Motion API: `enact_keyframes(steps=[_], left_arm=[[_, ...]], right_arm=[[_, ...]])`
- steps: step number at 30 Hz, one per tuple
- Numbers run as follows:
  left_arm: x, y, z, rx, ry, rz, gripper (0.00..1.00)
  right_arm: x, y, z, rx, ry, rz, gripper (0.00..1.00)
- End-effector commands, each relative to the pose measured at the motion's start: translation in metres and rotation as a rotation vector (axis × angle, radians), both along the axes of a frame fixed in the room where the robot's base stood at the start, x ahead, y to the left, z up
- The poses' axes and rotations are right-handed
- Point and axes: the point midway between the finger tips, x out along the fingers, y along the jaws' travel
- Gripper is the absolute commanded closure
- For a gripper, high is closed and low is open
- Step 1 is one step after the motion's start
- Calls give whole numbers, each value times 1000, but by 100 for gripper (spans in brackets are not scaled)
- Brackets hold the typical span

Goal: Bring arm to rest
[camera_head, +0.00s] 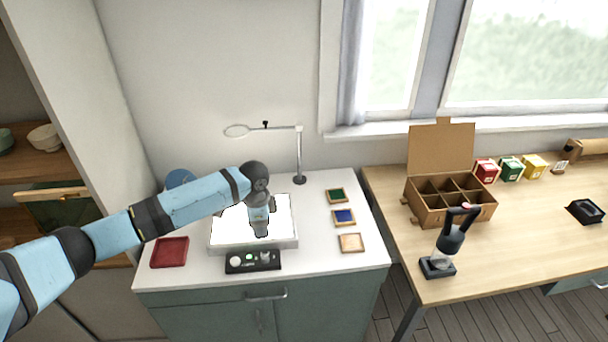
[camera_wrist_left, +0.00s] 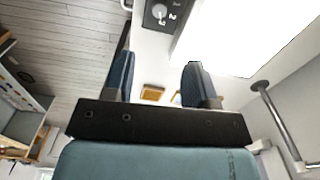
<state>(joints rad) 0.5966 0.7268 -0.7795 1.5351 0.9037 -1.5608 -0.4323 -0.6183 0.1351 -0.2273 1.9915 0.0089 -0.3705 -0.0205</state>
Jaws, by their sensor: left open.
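My left arm (camera_head: 165,207) reaches in from the left over the white cabinet top. My left gripper (camera_head: 261,232) points down over the glowing white light panel (camera_head: 284,232). In the left wrist view, its two dark blue fingers (camera_wrist_left: 160,82) stand apart with nothing between them. Whether the fingertips touch the panel cannot be told. The panel also shows bright in the left wrist view (camera_wrist_left: 235,30). My right gripper is not in view.
A black control box (camera_head: 253,261) lies before the panel and a red tray (camera_head: 170,252) left of it. A magnifier lamp (camera_head: 299,150) stands behind. Small trays (camera_head: 344,217) line the right. The wooden table (camera_head: 520,235) holds a divided cardboard box (camera_head: 450,205) and a dark-handled device (camera_head: 450,242).

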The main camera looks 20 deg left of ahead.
Motion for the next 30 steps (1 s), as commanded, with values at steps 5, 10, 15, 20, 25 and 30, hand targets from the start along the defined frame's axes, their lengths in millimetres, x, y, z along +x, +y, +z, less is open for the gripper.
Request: enact_keyframes(steps=[5,10,15,20,25,30], left_arm=[[-2,-5,-5,-7,-5,-1,48],[-23,-47,-43,-82,-76,9,48],[-66,-114,-91,-233,-221,75,48],[-111,-161,-116,-377,-363,186,48],[-162,-188,-124,-500,-510,339,48],[-214,-189,-121,-572,-654,495,48]], right_arm=[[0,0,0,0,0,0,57],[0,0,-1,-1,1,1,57],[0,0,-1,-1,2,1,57],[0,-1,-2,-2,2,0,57],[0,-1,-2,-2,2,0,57],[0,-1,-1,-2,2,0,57]])
